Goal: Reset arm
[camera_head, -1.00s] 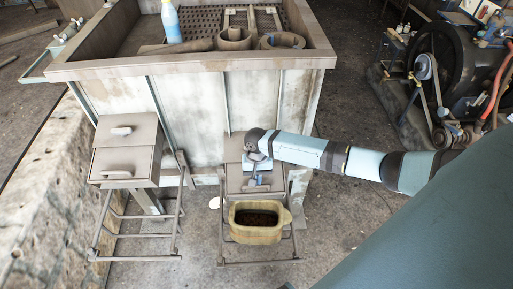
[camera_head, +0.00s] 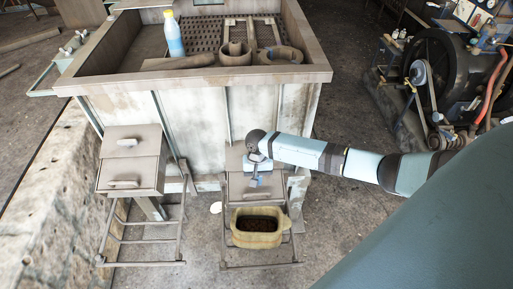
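My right arm comes in from the right, and its gripper (camera_head: 257,181) points down over a small stool-like stand in front of the large metal workbench. The gripper is small and its fingers are hard to make out, so I cannot tell whether it is open or shut. A yellowish pot (camera_head: 259,228) with dark contents sits just in front of and below the gripper, apart from it. The engine with its belt drive (camera_head: 447,80) stands at the upper right, away from the gripper. My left gripper is not in view.
The workbench (camera_head: 200,82) has a raised rim and holds a blue bottle with a yellow cap (camera_head: 173,34) and metal rings (camera_head: 280,55). A drawer cabinet (camera_head: 130,160) stands at the left, beside a stone wall (camera_head: 50,200). The floor (camera_head: 350,225) right of the pot is open.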

